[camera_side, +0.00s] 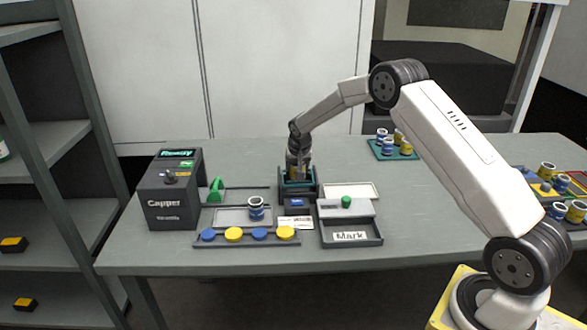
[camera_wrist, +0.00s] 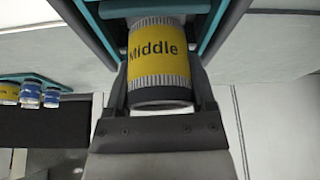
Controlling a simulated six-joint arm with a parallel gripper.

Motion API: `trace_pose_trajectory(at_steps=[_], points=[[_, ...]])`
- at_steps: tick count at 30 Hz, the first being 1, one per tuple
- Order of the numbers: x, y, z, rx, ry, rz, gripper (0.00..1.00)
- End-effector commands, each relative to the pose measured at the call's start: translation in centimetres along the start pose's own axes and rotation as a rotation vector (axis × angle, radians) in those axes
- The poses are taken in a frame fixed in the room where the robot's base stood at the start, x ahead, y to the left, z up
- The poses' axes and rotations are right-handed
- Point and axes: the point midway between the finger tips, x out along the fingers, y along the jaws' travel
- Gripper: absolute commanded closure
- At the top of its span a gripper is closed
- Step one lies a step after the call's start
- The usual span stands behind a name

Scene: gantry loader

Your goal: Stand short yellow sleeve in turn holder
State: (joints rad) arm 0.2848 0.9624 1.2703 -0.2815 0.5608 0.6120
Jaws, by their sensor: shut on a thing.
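My gripper (camera_wrist: 162,95) is shut on a sleeve with grey ribbed ends and a yellow band (camera_wrist: 157,52) reading "Middle". In the side view my gripper (camera_side: 298,170) points down over a dark, teal-edged holder (camera_side: 298,191) at the table's middle. A little yellow shows between the fingers there. In the wrist view the holder's teal rails (camera_wrist: 95,22) run on both sides of the sleeve's far end, so it is at or inside the holder's opening. Whether it touches the bottom is hidden.
A dark "Capper" machine (camera_side: 174,195) stands left. A "Mark" station (camera_side: 351,238) stands right of the holder. A teal tray (camera_side: 373,147) with several sleeves stands behind.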

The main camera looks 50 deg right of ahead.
Motion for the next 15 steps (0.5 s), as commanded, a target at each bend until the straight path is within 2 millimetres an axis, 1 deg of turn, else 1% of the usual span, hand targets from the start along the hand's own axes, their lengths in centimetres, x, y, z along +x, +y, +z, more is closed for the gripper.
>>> trace_pose_trajectory(at_steps=[3,9,15], points=[[0.8,0.0,0.3,0.0,0.0,0.0,1.0],[1.7,0.0,0.6,0.002,0.001,0.0,1.0],[2.1,0.0,0.8,0.002,0.002,0.0,1.0]])
